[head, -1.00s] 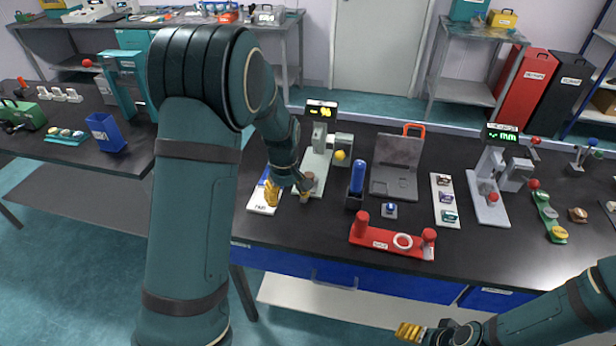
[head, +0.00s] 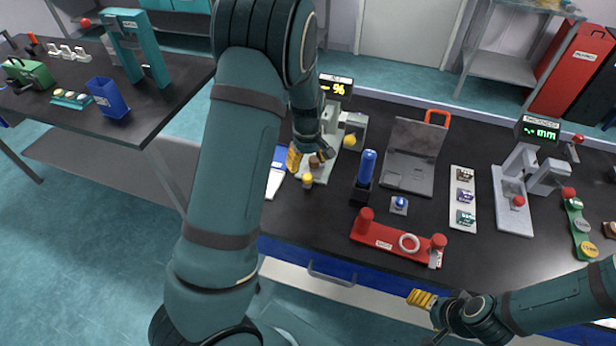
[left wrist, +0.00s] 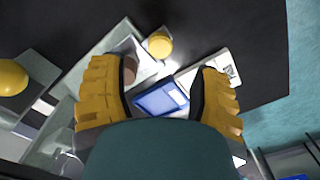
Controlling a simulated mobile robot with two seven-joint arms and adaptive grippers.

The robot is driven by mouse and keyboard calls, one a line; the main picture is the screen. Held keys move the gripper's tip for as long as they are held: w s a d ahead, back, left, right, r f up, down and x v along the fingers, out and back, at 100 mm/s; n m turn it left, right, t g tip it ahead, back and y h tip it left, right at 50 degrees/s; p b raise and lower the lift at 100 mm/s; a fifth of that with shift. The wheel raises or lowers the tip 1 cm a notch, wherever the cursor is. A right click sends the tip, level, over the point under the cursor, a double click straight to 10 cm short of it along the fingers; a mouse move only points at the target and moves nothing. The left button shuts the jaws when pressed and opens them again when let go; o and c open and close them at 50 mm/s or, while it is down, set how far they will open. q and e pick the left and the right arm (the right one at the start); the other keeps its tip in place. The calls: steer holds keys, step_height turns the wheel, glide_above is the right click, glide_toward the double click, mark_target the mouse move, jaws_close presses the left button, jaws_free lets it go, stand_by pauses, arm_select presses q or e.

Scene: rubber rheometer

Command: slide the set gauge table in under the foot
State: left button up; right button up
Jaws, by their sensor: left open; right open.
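The set gauge (head: 331,118), a pale stand with a lit "%" display, stands at the back left of the bench. Its table lies low at its front, with a brown cylinder (head: 315,162) and a yellow knob (head: 307,179) there. Both also show in the left wrist view, the brown cylinder (left wrist: 130,68) and the yellow knob (left wrist: 159,43). My left gripper (head: 306,157) is open just beside and above them, with nothing between its fingers. The foot is not clearly visible behind my arm. My right gripper (head: 425,300) is open and empty at the bench's front edge.
A yellow ball knob (head: 349,140) sticks out on the gauge's right side. A blue cylinder (head: 367,168) stands right of it. A white and blue item (head: 276,175) lies left of the gauge. A red fixture (head: 385,240) lies in front.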

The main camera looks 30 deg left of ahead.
mark_target(308, 176)
arm_select(q)
step_height(308, 176, down, 7)
steer(key=shift+r+b, duration=0.2)
steer(key=shift+b, duration=0.1)
jaws_close()
